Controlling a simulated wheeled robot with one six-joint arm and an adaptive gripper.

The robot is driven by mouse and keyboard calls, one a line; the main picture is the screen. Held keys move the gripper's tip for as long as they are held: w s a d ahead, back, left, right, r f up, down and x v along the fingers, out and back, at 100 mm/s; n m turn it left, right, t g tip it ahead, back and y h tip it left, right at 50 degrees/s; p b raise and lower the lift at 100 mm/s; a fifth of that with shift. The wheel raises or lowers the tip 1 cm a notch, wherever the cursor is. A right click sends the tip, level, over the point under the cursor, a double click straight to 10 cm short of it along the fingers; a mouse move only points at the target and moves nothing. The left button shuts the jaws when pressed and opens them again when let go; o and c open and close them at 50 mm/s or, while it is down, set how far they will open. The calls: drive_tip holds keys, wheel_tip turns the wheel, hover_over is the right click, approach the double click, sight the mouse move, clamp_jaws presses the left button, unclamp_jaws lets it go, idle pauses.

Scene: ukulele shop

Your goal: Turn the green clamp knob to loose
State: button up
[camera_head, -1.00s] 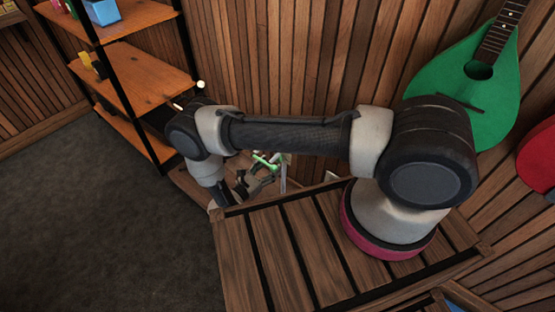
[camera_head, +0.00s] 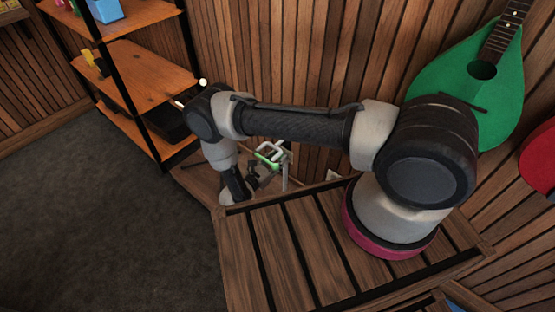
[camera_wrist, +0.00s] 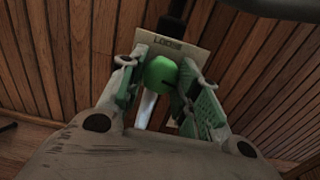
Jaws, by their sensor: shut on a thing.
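The green clamp knob (camera_wrist: 160,73) is in the middle of the wrist view, in front of a pale plate (camera_wrist: 158,48) whose lettering seems to read "LOOSE". My gripper (camera_wrist: 162,88) has a green-padded finger on each side of the knob and is shut on it. In the head view, my gripper (camera_head: 262,170) is small and low beside the wall, below my forearm. A bit of green (camera_head: 268,157) shows there, partly hidden by the gripper. A grey post (camera_head: 285,175) stands beside it. The knob's exact turn angle cannot be told.
A wooden shelf unit (camera_head: 140,75) stands at the left, with small items on it. A green ukulele (camera_head: 495,75) and a red one (camera_head: 540,155) hang on the slatted wall at the right. Dark floor (camera_head: 90,220) lies open at the lower left.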

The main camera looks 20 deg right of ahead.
drive_tip(key=shift+n, duration=0.3)
drive_tip(key=n, duration=1.9)
drive_tip(key=shift+s, duration=0.1)
drive_tip(key=shift+n, duration=0.3)
idle(0.3)
drive_tip(key=o, duration=1)
drive_tip(key=shift+r, duration=0.1)
